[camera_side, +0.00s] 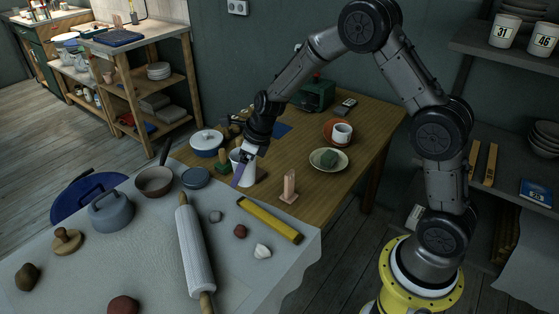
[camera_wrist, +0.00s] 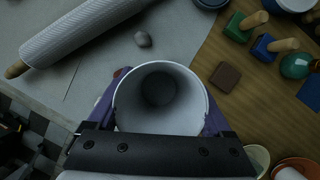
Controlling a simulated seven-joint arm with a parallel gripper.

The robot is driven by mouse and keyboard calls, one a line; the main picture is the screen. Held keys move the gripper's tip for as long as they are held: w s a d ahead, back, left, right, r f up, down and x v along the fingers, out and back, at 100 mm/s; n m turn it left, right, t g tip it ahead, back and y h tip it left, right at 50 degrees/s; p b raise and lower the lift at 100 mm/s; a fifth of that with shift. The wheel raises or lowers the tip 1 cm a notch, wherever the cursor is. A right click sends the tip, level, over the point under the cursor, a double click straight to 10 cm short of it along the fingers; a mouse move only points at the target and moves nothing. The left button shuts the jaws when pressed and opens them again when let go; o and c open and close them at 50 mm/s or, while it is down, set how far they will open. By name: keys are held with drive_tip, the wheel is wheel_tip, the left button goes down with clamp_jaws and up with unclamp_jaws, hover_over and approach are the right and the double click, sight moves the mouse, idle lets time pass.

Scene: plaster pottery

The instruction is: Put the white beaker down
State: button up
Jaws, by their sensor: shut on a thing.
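The white beaker (camera_side: 248,172) is upright at the left edge of the wooden table, next to the cloth-covered table. My gripper (camera_side: 240,171) comes down on it from above, with purple fingers on its sides. In the wrist view the beaker (camera_wrist: 160,92) shows its open mouth and grey, empty-looking inside. My gripper (camera_wrist: 160,112) is shut on it there, a finger at each side. I cannot tell whether the beaker's base touches the table.
On the wooden table (camera_side: 313,190) stand a pink piece on a small base (camera_side: 290,187), a plate (camera_side: 340,162) with a green block, and a blue pot (camera_side: 207,143). A brown square (camera_wrist: 225,77) lies near the beaker. The cloth-covered table holds a rolling pin (camera_side: 194,250) and yellow bar (camera_side: 270,220).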

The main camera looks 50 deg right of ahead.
drive_tip(key=s+d+m+h, duration=0.1)
drive_tip(key=s+d+m, duration=0.15)
drive_tip(key=d, duration=0.75)
drive_tip(key=s+d+m+h, duration=0.1)
drive_tip(key=s+d+m, duration=0.15)
drive_tip(key=d, duration=0.85)
drive_tip(key=shift+t, duration=0.3)
drive_tip(key=w+d+f, duration=0.2)
drive_tip(key=w+f, duration=0.1)
drive_tip(key=w, duration=0.1)
drive_tip(key=w+d+f, duration=0.2)
drive_tip(key=w+f, duration=0.1)
drive_tip(key=w, duration=0.1)
drive_tip(key=w+d+f, duration=0.1)
drive_tip(key=w+f, duration=0.2)
drive_tip(key=w, duration=0.1)
drive_tip(key=shift+w+d, duration=0.3)
drive_tip(key=shift+d, duration=0.1)
drive_tip(key=shift+w+d+f, duration=0.1)
drive_tip(key=shift+w+f, duration=0.1)
drive_tip(key=shift+f, duration=1.65)
drive_tip(key=shift+f, duration=0.2)
drive_tip(key=o, duration=1.1)
